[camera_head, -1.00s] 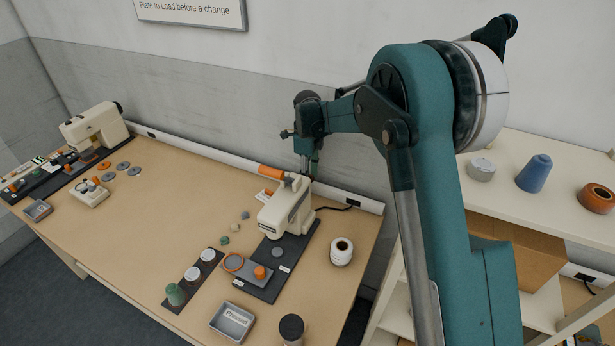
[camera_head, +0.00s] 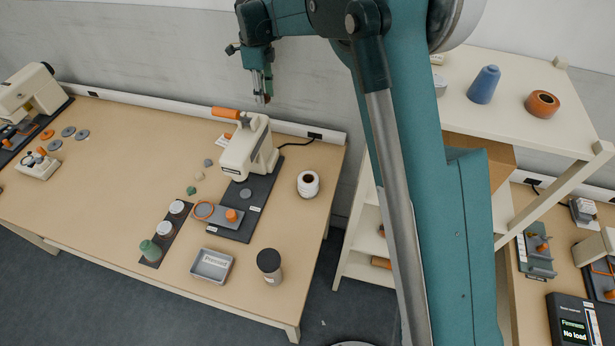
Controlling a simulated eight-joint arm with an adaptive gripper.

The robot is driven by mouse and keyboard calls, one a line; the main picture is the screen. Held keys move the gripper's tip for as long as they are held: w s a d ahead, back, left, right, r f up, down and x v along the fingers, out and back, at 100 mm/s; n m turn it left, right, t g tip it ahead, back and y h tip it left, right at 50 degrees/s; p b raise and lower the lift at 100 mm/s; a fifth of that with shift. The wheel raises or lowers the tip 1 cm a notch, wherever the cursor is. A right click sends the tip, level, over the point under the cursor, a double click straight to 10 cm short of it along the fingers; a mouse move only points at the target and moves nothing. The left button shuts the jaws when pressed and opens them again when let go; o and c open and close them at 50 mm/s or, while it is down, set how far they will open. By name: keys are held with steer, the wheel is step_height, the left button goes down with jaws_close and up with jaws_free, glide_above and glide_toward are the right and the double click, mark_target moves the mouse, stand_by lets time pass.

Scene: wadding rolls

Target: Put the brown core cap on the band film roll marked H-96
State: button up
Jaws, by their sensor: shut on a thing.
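My gripper (camera_head: 262,98) hangs above and behind the cream press machine, near the wall. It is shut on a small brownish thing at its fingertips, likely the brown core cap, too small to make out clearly. A white roll with a dark core hole (camera_head: 308,186) stands upright on the table, right of the machine, well apart from my gripper. A white spool (camera_head: 178,207), another white spool (camera_head: 166,227) and a green one (camera_head: 150,252) stand on a dark strip. No H-96 marking is legible on any roll.
The cream press (camera_head: 248,146) with an orange handle stands on a dark base plate. A grey tray (camera_head: 212,265) and a dark-lidded jar (camera_head: 270,265) are at the front. A shelf (camera_head: 520,110) at right holds a blue cone (camera_head: 484,84) and an orange roll (camera_head: 542,103). The table's left middle is clear.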

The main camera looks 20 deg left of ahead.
step_height(320, 180, up, 5)
steer(key=shift+f, duration=0.2)
steer(key=shift+s+d, duration=0.85)
steer(key=shift+d, duration=0.35)
steer(key=m+p, duration=0.2)
steer(key=p, duration=0.4)
glide_above(309, 179)
steer(key=shift+f, duration=1.7)
steer(key=shift+w+a+f, duration=0.15)
steer(key=shift+f, duration=0.8)
steer(key=shift+f, duration=0.1)
steer(key=shift+f, duration=2.8)
steer(key=shift+f, duration=2.1)
